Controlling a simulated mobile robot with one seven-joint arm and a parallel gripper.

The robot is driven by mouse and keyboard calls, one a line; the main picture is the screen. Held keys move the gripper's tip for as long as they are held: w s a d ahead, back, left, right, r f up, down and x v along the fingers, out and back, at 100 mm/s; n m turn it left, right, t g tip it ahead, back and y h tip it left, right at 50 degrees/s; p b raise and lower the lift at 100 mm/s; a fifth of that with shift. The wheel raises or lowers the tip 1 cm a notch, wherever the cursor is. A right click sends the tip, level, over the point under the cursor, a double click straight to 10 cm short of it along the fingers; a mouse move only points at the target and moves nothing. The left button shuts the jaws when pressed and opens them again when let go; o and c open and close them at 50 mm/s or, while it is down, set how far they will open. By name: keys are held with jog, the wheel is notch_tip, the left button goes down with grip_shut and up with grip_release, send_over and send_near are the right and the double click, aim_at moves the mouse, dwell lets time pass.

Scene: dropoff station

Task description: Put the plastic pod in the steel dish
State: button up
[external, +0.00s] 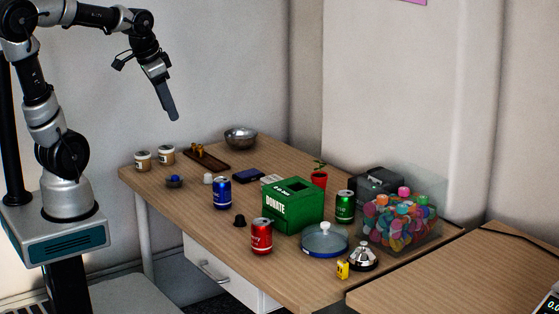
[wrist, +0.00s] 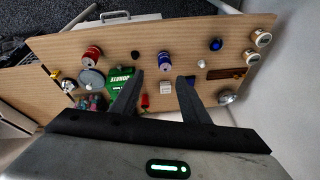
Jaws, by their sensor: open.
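A small black flared cup (external: 239,220) on the table looks most like the plastic pod, though it is too small to be sure. It also shows in the wrist view (wrist: 135,55). The steel dish (external: 241,138) is a shiny round bowl at the table's back corner; in the wrist view it is at the right (wrist: 228,97), partly cut off by shadow. My gripper (external: 174,117) hangs in the air well above the table. In the wrist view its two fingers (wrist: 161,79) are apart with nothing between them.
A blue can (external: 222,194), red can (external: 261,236) and green donation box (external: 293,206) surround the black cup. A small white object (external: 208,178), a dark dish with something blue (external: 175,181), jars (external: 143,161) and a brown tray (external: 207,157) stand farther left. A plant (external: 319,178) stands behind the box.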

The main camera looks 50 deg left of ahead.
jog(key=s+d+n+t, duration=0.25)
jog(key=s+d, duration=0.25)
jog(key=s, duration=0.3)
notch_tip(320, 180, up, 17)
jog(key=g+p, duration=0.1)
jog(key=p, duration=1.5)
jog(key=shift+w+a+h+p, duration=0.25)
jog(key=shift+a+h+p, duration=0.05)
